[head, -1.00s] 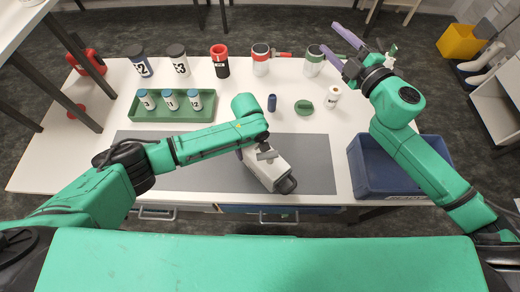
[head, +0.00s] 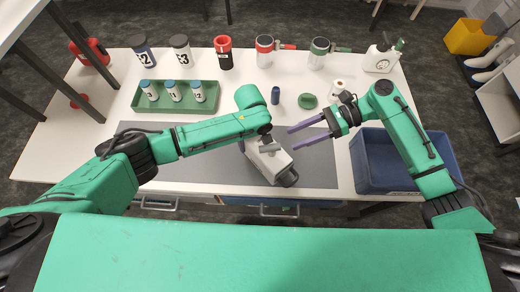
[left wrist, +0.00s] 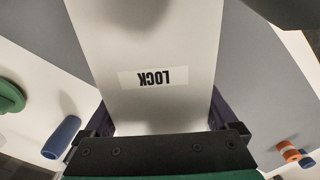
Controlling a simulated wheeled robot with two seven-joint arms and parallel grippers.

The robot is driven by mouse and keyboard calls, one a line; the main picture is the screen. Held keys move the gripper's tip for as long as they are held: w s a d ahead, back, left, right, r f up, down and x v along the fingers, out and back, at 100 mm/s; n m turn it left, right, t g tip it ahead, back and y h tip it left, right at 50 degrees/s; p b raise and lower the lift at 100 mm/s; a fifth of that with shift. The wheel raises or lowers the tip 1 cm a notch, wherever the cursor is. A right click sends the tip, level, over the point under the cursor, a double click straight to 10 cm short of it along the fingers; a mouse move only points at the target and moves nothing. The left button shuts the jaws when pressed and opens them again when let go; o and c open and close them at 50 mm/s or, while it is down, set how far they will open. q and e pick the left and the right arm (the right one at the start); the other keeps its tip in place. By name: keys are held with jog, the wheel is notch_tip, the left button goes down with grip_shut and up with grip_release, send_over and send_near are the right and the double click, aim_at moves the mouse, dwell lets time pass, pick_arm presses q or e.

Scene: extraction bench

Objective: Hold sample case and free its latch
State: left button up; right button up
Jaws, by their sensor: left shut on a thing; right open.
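The sample case (head: 270,163) is a light grey box with a dark end, lying tilted on the grey mat (head: 215,170). My left gripper (head: 256,143) is shut on it from above; the arm hides part of the case and the fingertips. In the left wrist view the case (left wrist: 150,45) lies between my left fingers (left wrist: 160,118) and carries a label reading LOCK. The latch itself cannot be made out. My right gripper (head: 306,132) is open and empty, its two purple fingers pointing left toward the case, to the right of it and apart from it.
A green tray (head: 150,107) with several blue-capped vials stands at the back left. Canisters line the back edge, including a red-topped black one (head: 223,55). A blue cylinder (head: 275,96) and green lid (head: 307,101) lie behind the mat. A blue bin (head: 372,170) stands right.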

aim_at(269, 151)
jog(key=x, duration=1.2)
grip_shut()
